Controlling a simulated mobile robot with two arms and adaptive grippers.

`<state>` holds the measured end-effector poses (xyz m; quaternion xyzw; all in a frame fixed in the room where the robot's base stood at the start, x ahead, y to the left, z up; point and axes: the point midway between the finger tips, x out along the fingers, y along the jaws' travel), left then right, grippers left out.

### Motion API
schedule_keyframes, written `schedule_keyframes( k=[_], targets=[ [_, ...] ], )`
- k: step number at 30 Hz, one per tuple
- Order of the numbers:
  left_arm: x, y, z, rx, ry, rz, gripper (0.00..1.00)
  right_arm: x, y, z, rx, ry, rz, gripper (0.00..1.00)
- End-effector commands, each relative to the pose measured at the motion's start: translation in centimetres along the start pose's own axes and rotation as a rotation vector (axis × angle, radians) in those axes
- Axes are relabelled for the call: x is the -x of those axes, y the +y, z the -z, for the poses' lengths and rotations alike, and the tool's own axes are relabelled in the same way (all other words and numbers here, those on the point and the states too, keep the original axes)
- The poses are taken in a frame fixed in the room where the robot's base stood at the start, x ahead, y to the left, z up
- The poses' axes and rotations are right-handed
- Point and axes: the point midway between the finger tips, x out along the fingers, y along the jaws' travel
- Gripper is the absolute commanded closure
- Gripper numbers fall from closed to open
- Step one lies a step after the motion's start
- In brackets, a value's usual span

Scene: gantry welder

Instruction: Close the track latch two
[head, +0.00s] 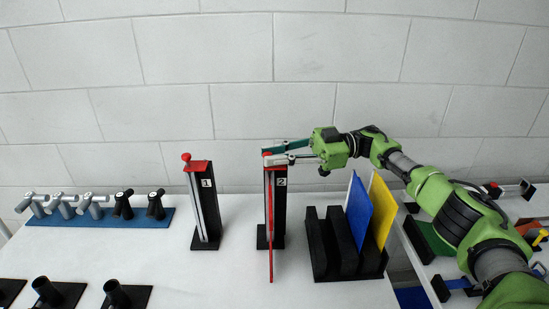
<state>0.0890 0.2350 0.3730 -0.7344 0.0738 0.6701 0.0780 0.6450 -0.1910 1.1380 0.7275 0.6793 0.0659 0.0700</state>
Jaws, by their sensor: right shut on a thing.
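The track marked 2 (281,205) is a black upright post with a pale rail on a black base. A long red bar (271,235) hangs down along its front from near the top. My right gripper (270,156) comes in from the right at the top of this post. Its fingers are shut on the red latch there, which they mostly hide. The track marked 1 (208,205) stands to the left, with a red top plate and a red knob above it. My left gripper is not in view.
A black slotted rack (318,250) holds a blue panel (358,213) and a yellow panel (380,210) close to the right of track 2. Black posts (118,294) stand at front left. The table between is clear.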

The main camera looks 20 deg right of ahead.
Motion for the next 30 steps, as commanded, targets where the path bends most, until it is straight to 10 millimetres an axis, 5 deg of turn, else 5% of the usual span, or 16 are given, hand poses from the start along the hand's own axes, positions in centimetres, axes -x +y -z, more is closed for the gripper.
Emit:
schedule_keyframes(
  k=[6, 7, 9, 20, 30],
  targets=[
    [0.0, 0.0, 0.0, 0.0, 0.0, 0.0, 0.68, -0.1, -0.1, -0.2, -0.002, -0.002, 0.003, 1.0],
    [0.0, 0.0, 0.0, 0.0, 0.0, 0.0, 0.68, -0.1, -0.1, -0.2, -0.002, -0.002, 0.003, 0.82],
    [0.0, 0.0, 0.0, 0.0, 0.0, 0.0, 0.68, -0.1, -0.1, -0.2, -0.002, -0.002, 0.003, 0.67],
    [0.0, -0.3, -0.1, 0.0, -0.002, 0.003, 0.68, 0.2, 0.0, -0.1, -0.001, -0.001, 0.0, 0.67],
    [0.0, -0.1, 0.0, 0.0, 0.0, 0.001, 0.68, 5.0, 0.1, -0.1, -0.001, -0.002, -0.003, 0.67]
  ],
)
